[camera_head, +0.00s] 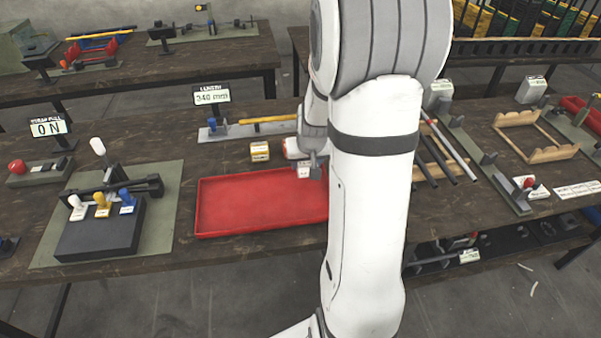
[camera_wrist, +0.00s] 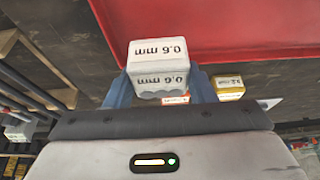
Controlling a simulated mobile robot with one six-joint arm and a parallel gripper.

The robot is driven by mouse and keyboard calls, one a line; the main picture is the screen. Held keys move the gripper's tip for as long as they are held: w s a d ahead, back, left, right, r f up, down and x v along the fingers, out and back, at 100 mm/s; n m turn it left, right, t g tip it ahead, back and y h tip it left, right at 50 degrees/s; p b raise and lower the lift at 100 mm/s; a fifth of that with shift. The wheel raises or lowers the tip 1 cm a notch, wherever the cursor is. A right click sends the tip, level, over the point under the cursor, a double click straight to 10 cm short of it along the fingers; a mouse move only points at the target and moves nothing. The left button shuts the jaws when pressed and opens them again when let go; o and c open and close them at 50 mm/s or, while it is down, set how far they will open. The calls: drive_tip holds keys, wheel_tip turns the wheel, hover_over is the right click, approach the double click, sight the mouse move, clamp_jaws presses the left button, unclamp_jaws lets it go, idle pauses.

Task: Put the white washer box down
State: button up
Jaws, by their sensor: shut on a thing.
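The white washer box (camera_wrist: 158,62) is marked "0.6 mm" and sits between the blue fingers of my gripper (camera_wrist: 160,88) in the wrist view. The fingers are shut on its sides. In the head view my gripper (camera_head: 317,168) is at the back right of the red tray (camera_head: 225,231), and the white box (camera_head: 304,172) shows small beside it, partly hidden by the arm. In the wrist view the box overlaps the edge of the red tray (camera_wrist: 240,25). I cannot tell its height above the tray or bench.
A yellow-and-white box (camera_head: 260,152) stands behind the tray; a yellow one also shows in the wrist view (camera_wrist: 229,88). A length gauge (camera_head: 212,97) reading 340 mm stands behind. Wooden racks (camera_head: 520,120) are at right. The tray's visible floor is empty.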

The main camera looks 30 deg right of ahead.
sight(307, 172)
drive_tip(key=shift+s+f, duration=0.1)
drive_tip(key=shift+f, duration=1.75)
drive_tip(key=shift+f+b, duration=0.25)
drive_tip(key=shift+b, duration=0.1)
drive_tip(key=o, duration=1)
drive_tip(key=shift+r, duration=0.1)
drive_tip(key=shift+r, duration=0.1)
